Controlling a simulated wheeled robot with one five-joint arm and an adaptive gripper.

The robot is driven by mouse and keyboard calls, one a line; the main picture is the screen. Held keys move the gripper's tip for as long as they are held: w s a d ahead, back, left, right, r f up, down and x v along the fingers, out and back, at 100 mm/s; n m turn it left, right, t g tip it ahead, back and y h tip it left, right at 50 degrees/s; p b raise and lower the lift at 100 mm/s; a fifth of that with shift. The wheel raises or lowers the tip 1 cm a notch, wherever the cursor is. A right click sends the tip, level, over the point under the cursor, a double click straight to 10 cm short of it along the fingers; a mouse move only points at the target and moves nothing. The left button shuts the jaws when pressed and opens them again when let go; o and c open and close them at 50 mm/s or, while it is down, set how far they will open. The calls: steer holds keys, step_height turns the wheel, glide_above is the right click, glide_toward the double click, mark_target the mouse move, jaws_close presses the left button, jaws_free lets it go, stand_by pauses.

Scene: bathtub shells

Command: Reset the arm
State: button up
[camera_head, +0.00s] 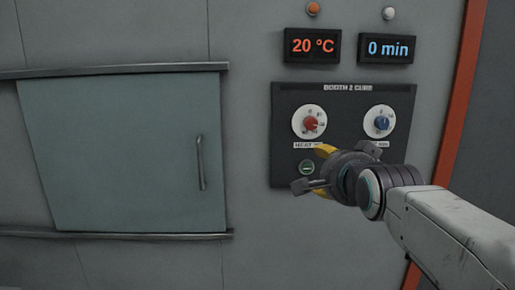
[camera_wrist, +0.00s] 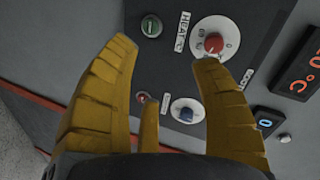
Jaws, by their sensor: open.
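My gripper (camera_head: 322,172) is in front of the lower part of a dark control panel (camera_head: 345,97) in the head view. In the wrist view its yellow fingers (camera_wrist: 165,75) are spread apart with nothing between them. The panel has a red heat knob (camera_head: 310,122) on a white dial at the left and a blue knob (camera_head: 381,122) at the right. The red knob (camera_wrist: 213,43) shows near the right fingertip in the wrist view; I cannot tell whether they touch. A green button (camera_head: 307,166) is beside the gripper. My arm comes in from the lower right.
Displays above the panel read 20 °C (camera_head: 313,46) and 0 min (camera_head: 387,48). An orange lamp (camera_head: 313,9) and a white lamp (camera_head: 389,13) are above them. A closed sliding door (camera_head: 125,150) with a handle (camera_head: 201,162) is at the left. An orange edge (camera_head: 455,100) runs down the right.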

steer(key=s+f+n+g+p, duration=0.3)
steer(key=s+f+n+p, duration=0.1)
steer(key=s, duration=0.5)
steer(key=s+f+n+g+p, duration=0.4)
steer(key=s, duration=0.5)
steer(key=s+f+n+g+p, duration=0.4)
steer(key=s+n, duration=0.1)
steer(key=s, duration=0.5)
steer(key=shift+d, duration=0.2)
